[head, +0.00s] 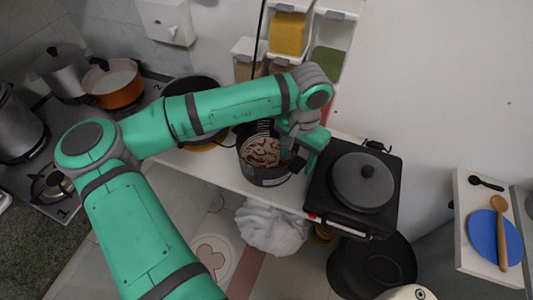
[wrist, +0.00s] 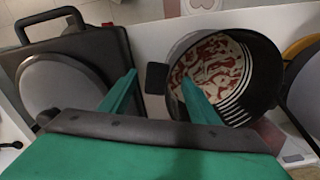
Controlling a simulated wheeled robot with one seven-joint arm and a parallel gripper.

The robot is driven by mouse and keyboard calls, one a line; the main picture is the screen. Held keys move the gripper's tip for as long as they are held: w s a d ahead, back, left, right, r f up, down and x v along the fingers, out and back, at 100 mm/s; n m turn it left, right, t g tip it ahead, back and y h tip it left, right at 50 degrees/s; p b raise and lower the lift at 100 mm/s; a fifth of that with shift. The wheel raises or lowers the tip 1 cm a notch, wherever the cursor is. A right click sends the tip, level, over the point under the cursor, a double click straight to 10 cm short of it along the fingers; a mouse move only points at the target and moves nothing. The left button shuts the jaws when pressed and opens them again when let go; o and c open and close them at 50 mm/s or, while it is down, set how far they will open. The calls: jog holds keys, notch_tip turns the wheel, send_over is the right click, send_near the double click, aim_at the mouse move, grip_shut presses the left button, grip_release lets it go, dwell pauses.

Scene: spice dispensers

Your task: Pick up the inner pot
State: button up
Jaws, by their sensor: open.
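A dark round pot, which looks like the inner pot (head: 262,178), stands on the white shelf left of a black cooker. Its inside shows a red and white pattern and pale ridged lines on the wall. In the wrist view the pot (wrist: 265,75) is at the right, with a black side handle (wrist: 156,78) facing the cooker. My gripper (head: 297,160) is at the pot's right side. In the wrist view my gripper (wrist: 159,80) is open, its two green fingers on either side of the handle. One finger overlaps the pot's opening; I cannot tell whether it touches.
The black cooker (head: 325,200) with a round grey lid (head: 363,182) stands close on the right. A dark pan (head: 200,85) is to the left, partly behind my arm. Spice dispensers (head: 288,33) hang at the back. A stove with an orange pot (head: 113,90) is at far left.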

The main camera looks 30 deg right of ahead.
jog(key=shift+s+d+f, duration=0.1)
grip_shut()
jog(key=shift+r, duration=0.25)
dwell(0.3)
